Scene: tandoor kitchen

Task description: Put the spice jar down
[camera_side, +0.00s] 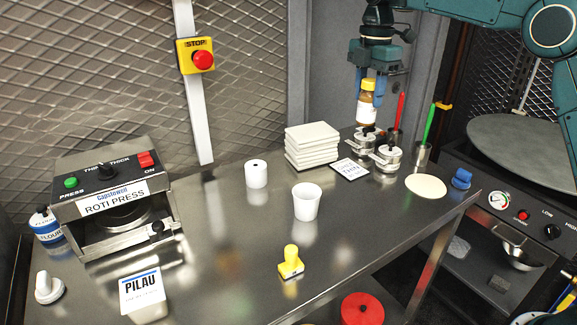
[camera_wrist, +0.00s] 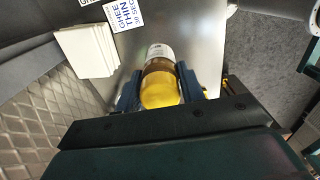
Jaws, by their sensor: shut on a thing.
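The spice jar (camera_side: 366,103) has a yellow lid, a brown body and a pale label. It is upright between the fingers of my gripper (camera_side: 370,84), which is shut on it near the lid. In the side view the jar shows above the back right part of the steel table (camera_side: 225,245), in front of the grey wall panel. In the wrist view the jar (camera_wrist: 160,80) sits between the two blue fingers (camera_wrist: 158,90), its yellow lid nearest the camera. Its base is hard to place against the metal pots behind and below it.
Two small metal pots (camera_side: 387,155) stand just below the jar. Metal cups with a red handle (camera_side: 400,110) and a green handle (camera_side: 430,122) stand to the right. White tiles (camera_side: 312,142) and a printed card (camera_side: 349,169) lie left. The table's middle has open room around a white cup (camera_side: 306,203).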

